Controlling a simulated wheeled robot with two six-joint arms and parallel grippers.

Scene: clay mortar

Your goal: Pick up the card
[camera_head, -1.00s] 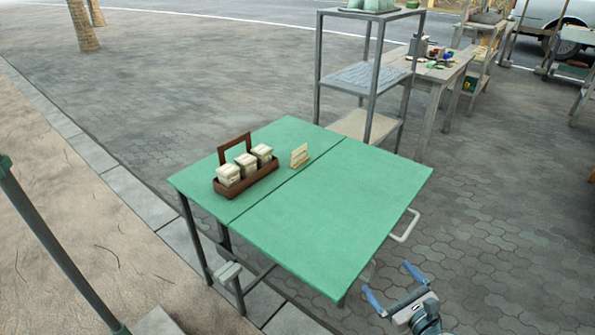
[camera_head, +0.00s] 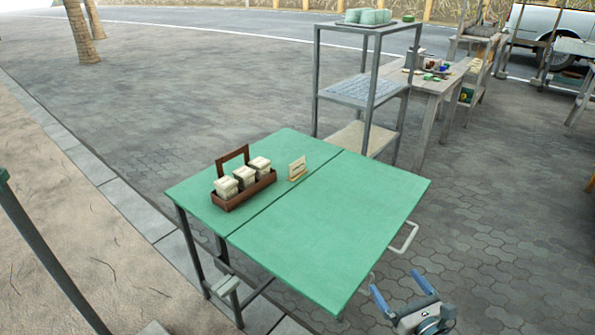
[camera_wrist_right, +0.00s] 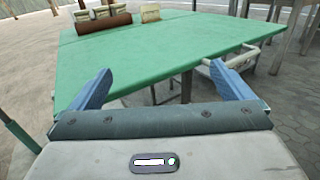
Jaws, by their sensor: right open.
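The card (camera_head: 297,168) is a small cream piece standing upright in a wooden holder on the green table (camera_head: 330,235). It stands just right of a brown wooden caddy. In the right wrist view the card (camera_wrist_right: 150,12) shows at the table's far side, near the top edge. My right gripper (camera_head: 402,290) is open and empty, off the table's near right corner and well apart from the card. In the right wrist view its two blue fingers (camera_wrist_right: 158,85) are spread wide with the table beyond them. My left gripper is not in view.
The brown caddy (camera_head: 232,200) holds three cream containers and has a raised back frame. A white handle (camera_head: 405,238) sticks out from the table's right edge. A metal shelf rack (camera_head: 368,85) stands behind the table. The near half of the tabletop is clear.

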